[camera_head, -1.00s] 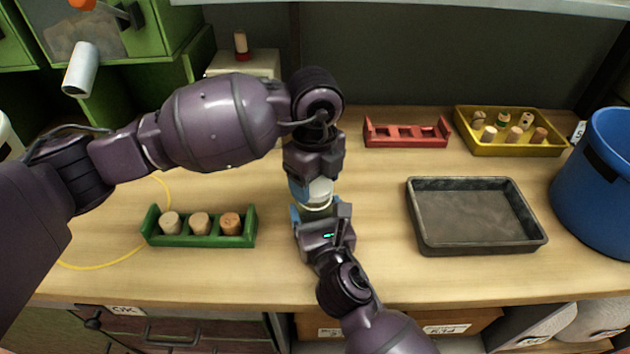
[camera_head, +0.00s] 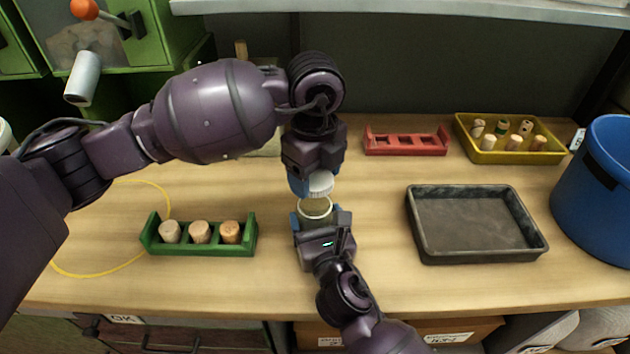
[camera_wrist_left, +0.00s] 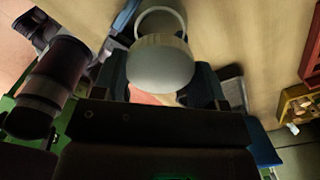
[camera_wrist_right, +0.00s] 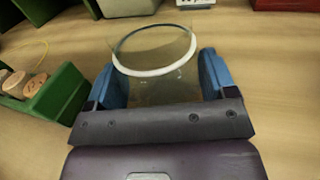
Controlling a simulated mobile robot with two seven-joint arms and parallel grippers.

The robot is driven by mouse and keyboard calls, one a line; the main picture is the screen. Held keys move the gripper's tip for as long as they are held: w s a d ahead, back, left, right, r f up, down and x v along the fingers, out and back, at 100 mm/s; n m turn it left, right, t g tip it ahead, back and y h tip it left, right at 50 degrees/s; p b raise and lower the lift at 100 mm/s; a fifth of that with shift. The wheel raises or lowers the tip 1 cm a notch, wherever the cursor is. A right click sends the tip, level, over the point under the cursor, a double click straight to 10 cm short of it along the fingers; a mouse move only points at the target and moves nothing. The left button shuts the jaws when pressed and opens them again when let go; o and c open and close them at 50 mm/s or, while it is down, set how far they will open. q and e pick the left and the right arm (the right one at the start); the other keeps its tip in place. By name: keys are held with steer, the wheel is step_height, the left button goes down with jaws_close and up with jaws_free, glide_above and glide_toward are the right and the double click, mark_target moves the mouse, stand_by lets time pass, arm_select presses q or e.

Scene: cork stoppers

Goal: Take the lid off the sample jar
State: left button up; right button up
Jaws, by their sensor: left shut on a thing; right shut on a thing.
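The sample jar (camera_head: 315,209) is clear, with a pale rim, and stands upright near the middle of the bench. Its open mouth shows in the right wrist view (camera_wrist_right: 155,52). My right gripper (camera_head: 321,223) is shut around the jar's sides from the front. The white lid (camera_head: 321,184) is apart from the jar, above it and slightly tilted. My left gripper (camera_head: 310,184) is shut on the lid from above. The lid also shows between its fingers in the left wrist view (camera_wrist_left: 160,64), close to the jar's rim.
A green rack (camera_head: 200,245) with three corks stands to the left, beside a yellow cable (camera_head: 112,272). An empty red rack (camera_head: 407,146), a yellow tray (camera_head: 515,158) of corks, a dark empty tray (camera_head: 478,257) and a blue bin (camera_head: 600,190) are to the right.

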arm_select(q)
steer(key=shift+r, duration=0.75)
arm_select(e)
steer(key=o, duration=1.7)
arm_select(q)
steer(key=shift+r, duration=0.45)
arm_select(e)
steer(key=v, duration=1.2)
